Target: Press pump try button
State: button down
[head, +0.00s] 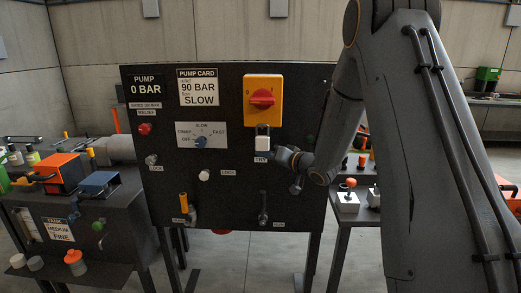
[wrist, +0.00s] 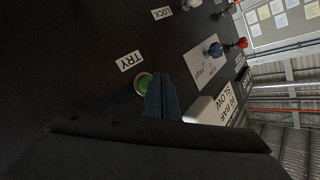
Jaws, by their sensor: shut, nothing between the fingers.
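The green try button (wrist: 144,82) sits in a pale round collar on the dark panel, next to the TRY label (wrist: 129,61) in the wrist view. My gripper (wrist: 159,82) is shut and empty, its blue-grey fingertips right beside the button and overlapping its edge in the picture. I cannot tell whether they touch it. In the head view my gripper (head: 268,154) is at the panel just above the TRY label (head: 261,160); the button is hidden there.
The panel (head: 230,215) carries a yellow box with a red rotary switch (head: 262,97), a white block (head: 262,143) below it, a blue speed knob (head: 200,142), a red relief knob (head: 145,129) and levers at the bottom. A bench with an orange machine (head: 60,172) stands left.

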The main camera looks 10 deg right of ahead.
jog(key=s+a+p, duration=0.1)
jog(key=s+p, duration=0.1)
jog(key=s, duration=0.4)
jog(key=shift+a, duration=0.3)
dwell(0.8)
jog(key=s+d+f+g+h+b, duration=0.3)
jog(key=s+d+f+g+h, duration=0.15)
jog(key=s+f+h, duration=0.35)
jog(key=s+a+f+g, duration=0.1)
jog(key=s+g, duration=0.1)
jog(key=s, duration=0.6)
jog(key=s+a+f+n+g+b, duration=0.1)
jog(key=s+g, duration=0.2)
jog(key=s, duration=0.5)
jog(key=s+a+f+g+b, duration=0.1)
jog(key=s+f+g, duration=0.1)
jog(key=s, duration=0.6)
jog(key=shift+s+g, duration=0.15)
jog(key=shift+g, duration=0.5)
